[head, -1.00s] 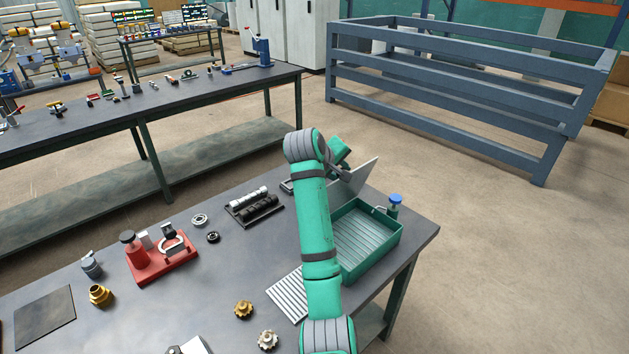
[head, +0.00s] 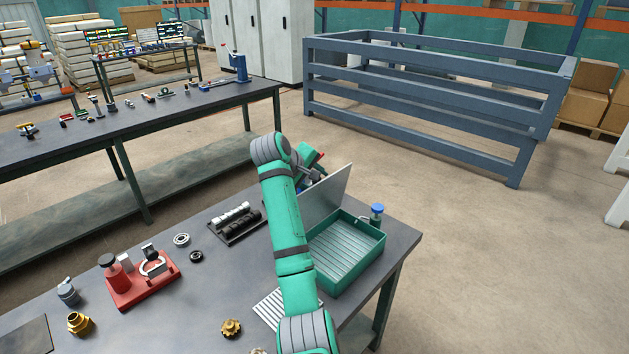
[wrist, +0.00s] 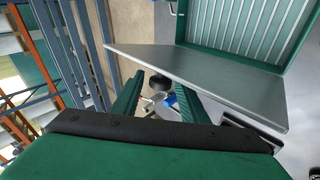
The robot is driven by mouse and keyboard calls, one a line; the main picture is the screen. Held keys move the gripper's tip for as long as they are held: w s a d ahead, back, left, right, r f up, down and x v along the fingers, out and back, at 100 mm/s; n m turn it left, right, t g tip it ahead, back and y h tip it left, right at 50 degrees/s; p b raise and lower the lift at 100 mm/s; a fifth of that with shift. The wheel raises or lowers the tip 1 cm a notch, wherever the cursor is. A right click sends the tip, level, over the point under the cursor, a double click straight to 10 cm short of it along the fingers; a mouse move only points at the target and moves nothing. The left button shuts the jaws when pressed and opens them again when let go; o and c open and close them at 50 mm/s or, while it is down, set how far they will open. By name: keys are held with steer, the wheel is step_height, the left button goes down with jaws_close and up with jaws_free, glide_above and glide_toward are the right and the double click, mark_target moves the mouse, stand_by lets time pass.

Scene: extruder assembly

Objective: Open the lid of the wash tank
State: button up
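The wash tank (head: 374,251) is a green open box with a ribbed floor, on the right end of the near table. Its grey flat lid (head: 328,197) stands raised and tilted along the tank's far left side, so the inside shows. In the wrist view the lid (wrist: 215,82) is a broad plate across the middle, with the ribbed tank (wrist: 291,47) beyond it. My gripper (wrist: 160,84) is open, its two green fingers apart beside the lid's edge, with no lid between them. Whether a finger touches the lid, I cannot tell. In the head view, my arm and the lid partly hide the gripper.
A blue-topped bottle (head: 377,214) stands at the tank's far right corner. A ribbed plate (head: 270,308) lies left of the tank. A black rack (head: 236,224), a red fixture (head: 141,283) and brass parts (head: 231,328) are further left. Floor is free right of the table.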

steer(key=shift+s+r, duration=0.1)
steer(key=v, duration=1)
steer(key=shift+s+a+r, duration=0.15)
steer(key=shift+s+a, duration=0.05)
